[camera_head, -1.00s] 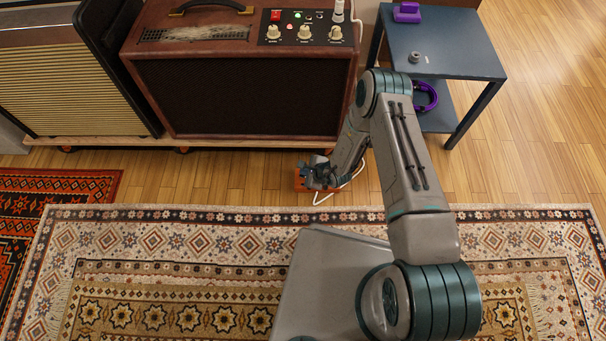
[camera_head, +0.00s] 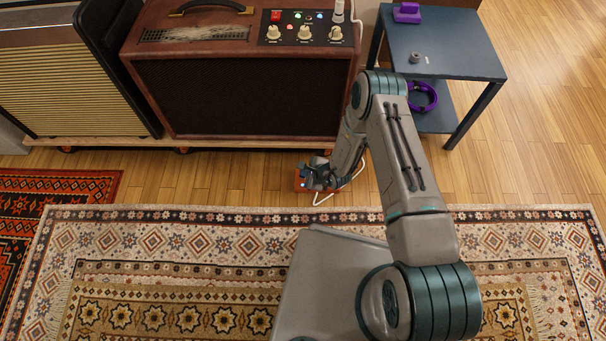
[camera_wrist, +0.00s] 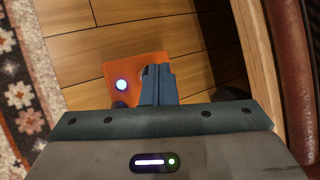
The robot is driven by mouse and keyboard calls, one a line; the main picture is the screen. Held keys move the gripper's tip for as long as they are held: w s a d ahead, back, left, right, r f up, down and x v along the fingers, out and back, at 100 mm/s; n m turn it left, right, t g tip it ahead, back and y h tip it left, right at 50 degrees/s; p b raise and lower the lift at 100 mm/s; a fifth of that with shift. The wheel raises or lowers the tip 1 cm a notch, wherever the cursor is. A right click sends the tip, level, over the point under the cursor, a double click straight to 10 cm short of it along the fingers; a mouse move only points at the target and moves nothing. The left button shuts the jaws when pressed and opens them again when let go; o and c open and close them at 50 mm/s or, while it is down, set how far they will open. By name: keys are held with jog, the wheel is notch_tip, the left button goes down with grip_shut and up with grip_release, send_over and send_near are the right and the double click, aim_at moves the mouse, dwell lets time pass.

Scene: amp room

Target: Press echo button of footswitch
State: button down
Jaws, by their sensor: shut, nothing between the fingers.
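The footswitch is an orange box on the wood floor in front of the amplifier, mostly covered by my gripper in the head view (camera_head: 301,182). In the wrist view its orange top (camera_wrist: 117,71) shows beside and beyond my fingers. A lit bluish-white round spot (camera_wrist: 121,85) on it lies just left of the fingers. My gripper (camera_wrist: 158,72) is shut and empty, pointing down over the footswitch's right part. The fingers hide what is directly under them, and I cannot tell whether they touch it. I cannot read any label marking the echo button.
The brown amplifier (camera_head: 240,95) stands on a low wooden board behind the footswitch, with lit lamps on its panel. A white cable (camera_head: 322,199) runs by the footswitch. A patterned rug (camera_head: 180,240) lies in front. A blue-grey side table (camera_head: 445,55) stands at right.

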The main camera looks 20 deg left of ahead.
jog(key=shift+r, duration=0.35)
jog(key=shift+w+a+r+p, duration=0.1)
jog(key=shift+w+r+p, duration=0.1)
jog(key=shift+r+p, duration=1.1)
jog(key=shift+w+r+p, duration=0.2)
jog(key=shift+r+p, duration=0.65)
jog(key=shift+r, duration=0.7)
